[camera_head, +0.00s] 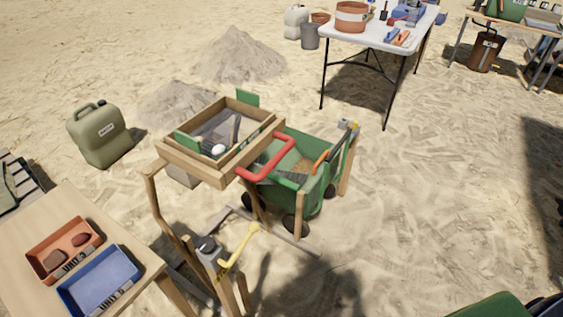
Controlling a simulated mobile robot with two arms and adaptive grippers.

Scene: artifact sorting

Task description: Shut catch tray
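A wooden sieve box (222,138) on wooden legs stands in the middle of the camera_head view. It holds a dark tool, a small white rounded thing and green end pieces. A green bin (290,195) sits just right of the box and lower, with its open top showing sand-coloured material and tools. It may be the catch tray, but I cannot tell for certain. A thick red handle (268,160) crosses between the box and the bin. A yellow lever (240,246) stands on a post below. Neither gripper is in view.
A wooden table (45,225) at left front bears a red-brown tray (40,263) and a blue tray (98,285). A green jerrycan (97,134) stands at left. A white table (400,42) stands at the back. Sand right of the bin is open.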

